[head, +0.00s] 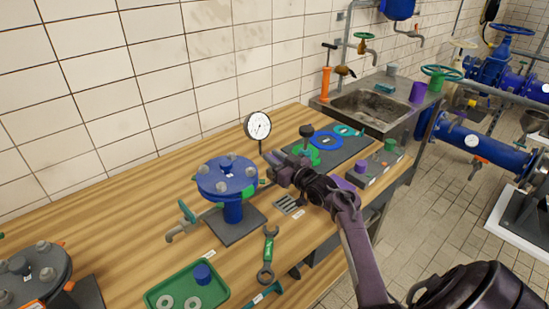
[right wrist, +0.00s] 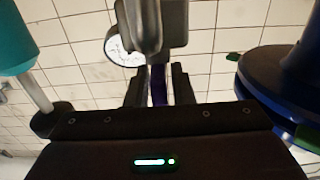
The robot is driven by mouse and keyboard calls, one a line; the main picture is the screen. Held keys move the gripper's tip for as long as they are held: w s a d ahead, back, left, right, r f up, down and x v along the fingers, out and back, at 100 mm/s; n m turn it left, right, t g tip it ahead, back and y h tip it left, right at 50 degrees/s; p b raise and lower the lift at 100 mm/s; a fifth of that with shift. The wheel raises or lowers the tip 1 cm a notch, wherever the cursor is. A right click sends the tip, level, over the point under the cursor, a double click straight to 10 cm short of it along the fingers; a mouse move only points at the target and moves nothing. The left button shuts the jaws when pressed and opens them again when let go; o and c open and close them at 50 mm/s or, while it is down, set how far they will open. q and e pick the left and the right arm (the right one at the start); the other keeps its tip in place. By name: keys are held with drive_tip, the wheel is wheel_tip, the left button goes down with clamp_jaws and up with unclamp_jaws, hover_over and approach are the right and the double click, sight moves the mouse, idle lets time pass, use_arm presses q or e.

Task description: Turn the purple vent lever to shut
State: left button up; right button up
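My right gripper (head: 277,172) is over the bench, just right of the blue flanged vessel (head: 228,178) and below the gauge. In the right wrist view, a narrow purple piece (right wrist: 158,85), which looks like the vent lever, lies between the two dark fingers of the gripper (right wrist: 158,92). Whether the fingers press on it cannot be made out. A grey metal part (right wrist: 150,25) is beyond it. In the head view the lever cannot be made out at the gripper. My left gripper is not in view.
A pressure gauge (head: 258,126) stands behind the gripper. A wrench (head: 268,255), a green tray (head: 187,288) and a grey control box (head: 376,173) are on the bench.

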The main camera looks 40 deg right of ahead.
clamp_jaws()
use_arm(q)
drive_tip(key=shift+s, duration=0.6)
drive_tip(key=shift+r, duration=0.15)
use_arm(e)
drive_tip(key=shift+a, duration=0.1)
drive_tip(key=shift+m+h+p, duration=0.4)
drive_tip(key=shift+m+h, duration=0.2)
drive_tip(key=shift+h, duration=0.3)
drive_tip(key=shift+m+h, duration=0.7)
drive_tip(key=shift+h, duration=0.4)
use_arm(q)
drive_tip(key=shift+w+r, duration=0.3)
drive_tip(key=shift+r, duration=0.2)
use_arm(e)
drive_tip(key=shift+m+g+h, duration=0.8)
drive_tip(key=shift+m+h, duration=0.8)
drive_tip(key=shift+h, duration=0.8)
drive_tip(key=shift+o, duration=1.6)
unclamp_jaws()
